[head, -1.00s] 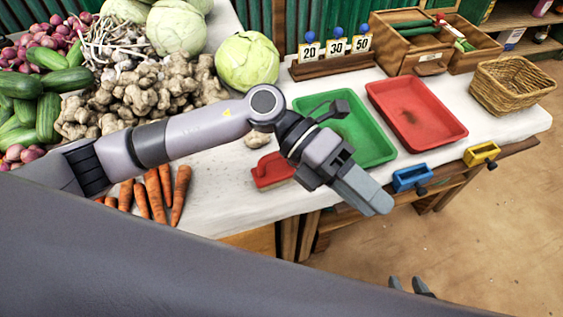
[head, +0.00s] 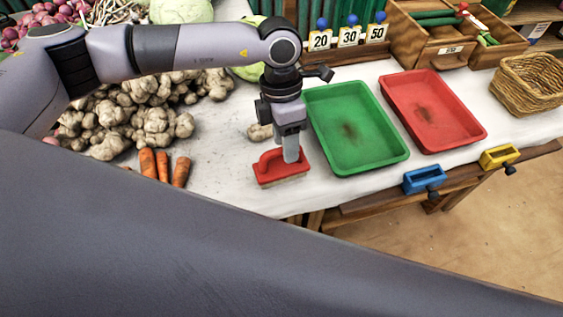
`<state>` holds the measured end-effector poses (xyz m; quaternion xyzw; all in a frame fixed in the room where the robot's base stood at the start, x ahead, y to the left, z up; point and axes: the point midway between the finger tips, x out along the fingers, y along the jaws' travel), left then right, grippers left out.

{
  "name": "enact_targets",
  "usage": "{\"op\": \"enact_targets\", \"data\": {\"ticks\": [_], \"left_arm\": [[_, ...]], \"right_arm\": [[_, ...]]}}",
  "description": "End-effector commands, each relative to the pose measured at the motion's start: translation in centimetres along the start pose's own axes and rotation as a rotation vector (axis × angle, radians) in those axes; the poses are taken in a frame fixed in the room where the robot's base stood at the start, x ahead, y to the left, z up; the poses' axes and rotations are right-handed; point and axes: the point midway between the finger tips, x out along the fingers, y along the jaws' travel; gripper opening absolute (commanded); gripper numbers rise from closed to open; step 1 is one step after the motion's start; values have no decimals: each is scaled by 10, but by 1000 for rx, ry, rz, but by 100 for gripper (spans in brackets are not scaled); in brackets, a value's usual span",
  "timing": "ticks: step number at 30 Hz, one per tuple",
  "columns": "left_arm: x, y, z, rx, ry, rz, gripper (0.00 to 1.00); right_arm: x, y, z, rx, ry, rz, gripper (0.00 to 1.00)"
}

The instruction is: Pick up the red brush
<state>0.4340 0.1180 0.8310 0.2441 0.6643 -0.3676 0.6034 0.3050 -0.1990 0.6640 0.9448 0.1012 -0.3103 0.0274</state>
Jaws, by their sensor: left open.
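The red brush (head: 268,172) lies on the white tabletop, left of the green tray, with its pale bristles facing down. My left gripper (head: 291,156) points straight down at the brush, its fingertips over the right part of the brush's handle. The jaws are open. The near finger hides part of the brush, and I cannot tell whether the fingers touch it. My right gripper is not in view.
A green tray (head: 337,97) and a red tray (head: 449,136) lie to the right. A ginger root (head: 259,132) sits just behind the brush. Carrots (head: 180,172) lie to the left. Blue (head: 423,180) and yellow (head: 499,156) holders hang at the front edge.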

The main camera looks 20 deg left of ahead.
Motion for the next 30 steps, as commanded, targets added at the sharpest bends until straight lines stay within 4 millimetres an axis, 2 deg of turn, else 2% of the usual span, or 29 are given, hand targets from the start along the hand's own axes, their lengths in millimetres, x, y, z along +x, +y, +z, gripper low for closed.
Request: {"op": "enact_targets", "data": {"ticks": [4, 12, 13, 17, 30], "left_arm": [[18, 0, 0, 1, 0, -2, 46], [22, 0, 1, 1, -3, -2, 46], [22, 0, 1, 1, -3, -2, 43], [22, 0, 1, 1, -3, -2, 0], [16, -1, 1, 1, -5, -1, 0]], "right_arm": [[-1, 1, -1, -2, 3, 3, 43], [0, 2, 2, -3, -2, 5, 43], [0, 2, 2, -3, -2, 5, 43], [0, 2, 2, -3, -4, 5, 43], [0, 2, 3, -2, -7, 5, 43]]}}
